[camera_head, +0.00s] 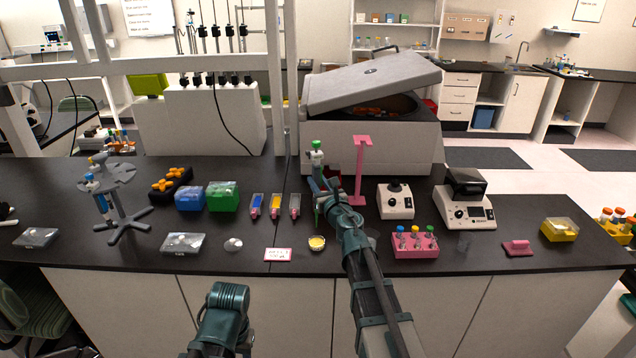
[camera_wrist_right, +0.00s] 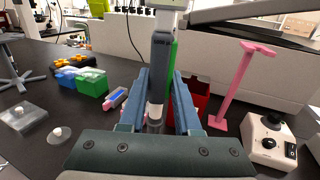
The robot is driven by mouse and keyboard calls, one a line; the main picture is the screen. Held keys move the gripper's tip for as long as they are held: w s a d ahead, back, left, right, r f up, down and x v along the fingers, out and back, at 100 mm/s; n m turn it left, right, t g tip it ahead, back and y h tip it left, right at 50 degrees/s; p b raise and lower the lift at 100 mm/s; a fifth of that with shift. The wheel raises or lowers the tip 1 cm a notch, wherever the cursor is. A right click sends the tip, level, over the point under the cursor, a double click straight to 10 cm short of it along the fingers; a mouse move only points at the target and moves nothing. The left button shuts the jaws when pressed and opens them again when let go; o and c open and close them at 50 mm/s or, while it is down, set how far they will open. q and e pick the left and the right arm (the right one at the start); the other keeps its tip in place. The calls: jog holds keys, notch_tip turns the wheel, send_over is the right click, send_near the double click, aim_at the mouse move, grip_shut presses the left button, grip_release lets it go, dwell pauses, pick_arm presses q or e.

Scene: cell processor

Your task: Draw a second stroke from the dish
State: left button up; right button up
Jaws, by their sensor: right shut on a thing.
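My right gripper (camera_head: 322,188) is shut on a grey and white pipette (camera_head: 317,152) with a green top, held roughly upright above the bench. In the right wrist view the fingers (camera_wrist_right: 160,78) clasp the grey body of the pipette (camera_wrist_right: 161,55); its lower end is hidden. A small round dish with yellow contents (camera_head: 317,243) sits near the bench's front edge, just left of my right forearm and nearer the front than the gripper. I cannot see the pipette tip touching it. My left gripper is out of view; only part of the left arm shows at the bottom.
A pink post (camera_head: 361,170) stands just right of the gripper, with an open-lidded centrifuge (camera_head: 375,145) behind. A pink-edged card (camera_head: 278,254) and a whitish round piece (camera_head: 233,244) lie left of the dish.

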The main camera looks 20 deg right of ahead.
notch_tip(320, 180, down, 7)
jog(key=b, duration=0.5)
jog(key=shift+b, duration=0.3)
jog(key=shift+f+b, duration=0.25)
jog(key=shift+b, duration=0.05)
